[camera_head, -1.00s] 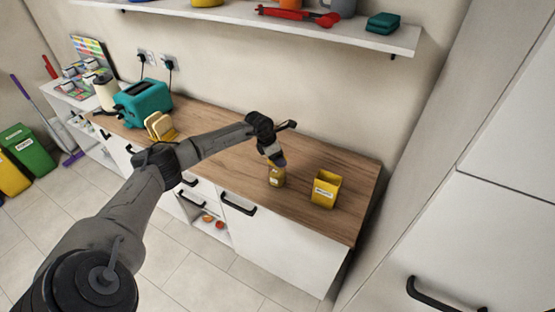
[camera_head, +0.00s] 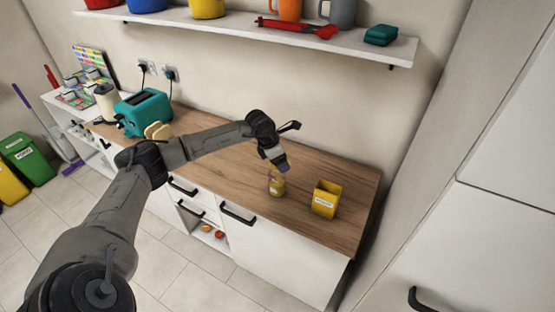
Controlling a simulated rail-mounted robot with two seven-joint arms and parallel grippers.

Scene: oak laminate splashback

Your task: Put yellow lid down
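My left gripper (camera_head: 279,164) comes in from the left and points down just above a small jar (camera_head: 277,187) on the wooden counter. The jar looks clear with yellowish parts and stands upright. The gripper's tips are close to the jar's top, and I cannot tell whether they touch it. The fingers are too small and dark to show whether they are open or shut. I cannot make out the yellow lid clearly; it may be hidden at the fingertips. My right gripper is not in view.
A yellow labelled container (camera_head: 325,199) stands on the counter (camera_head: 347,222) right of the jar. A teal toaster (camera_head: 145,110) is at the far left, with bread slices (camera_head: 158,131) beside it. A shelf (camera_head: 235,29) with mugs and pots hangs above. Counter right of the yellow container is clear.

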